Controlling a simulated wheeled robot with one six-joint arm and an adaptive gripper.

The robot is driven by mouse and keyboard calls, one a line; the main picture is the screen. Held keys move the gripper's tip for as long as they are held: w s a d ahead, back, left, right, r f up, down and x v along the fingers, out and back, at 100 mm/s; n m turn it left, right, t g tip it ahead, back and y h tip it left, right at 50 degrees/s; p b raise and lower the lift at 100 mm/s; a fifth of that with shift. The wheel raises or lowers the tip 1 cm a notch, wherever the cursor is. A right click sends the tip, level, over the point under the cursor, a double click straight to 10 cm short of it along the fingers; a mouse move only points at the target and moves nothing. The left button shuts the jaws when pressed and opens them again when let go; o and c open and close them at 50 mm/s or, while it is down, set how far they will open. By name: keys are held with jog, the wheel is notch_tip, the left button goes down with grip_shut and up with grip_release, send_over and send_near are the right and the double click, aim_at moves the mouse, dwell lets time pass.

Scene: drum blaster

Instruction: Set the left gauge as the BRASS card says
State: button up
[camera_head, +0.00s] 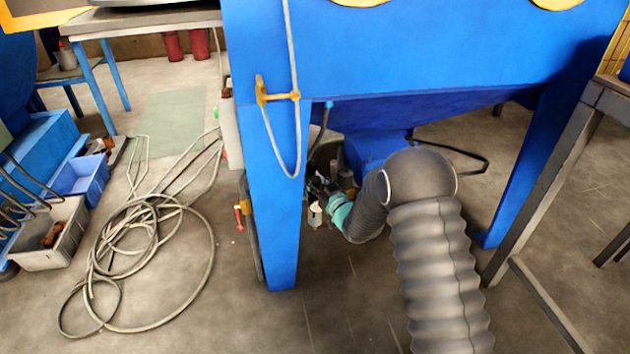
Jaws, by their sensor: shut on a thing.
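My gripper (318,188) is small and dark in the picture, beyond the teal ring at the end of my arm. It is under the blue machine (400,60), just right of its front leg. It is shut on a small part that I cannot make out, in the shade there. A small pale tag or fitting (315,215) hangs just below it. No gauge face can be told apart, and no brass card can be read in this view.
The blue front leg (280,220) stands close left of my gripper. A grey hose (290,140) loops down that leg past a yellow bracket (277,96). Coiled hose (150,250) lies on the floor at left, near bins (50,240). A grey metal stand (545,190) is at right.

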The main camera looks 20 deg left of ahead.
jog(key=o, duration=1.2)
jog(key=v, duration=1.2)
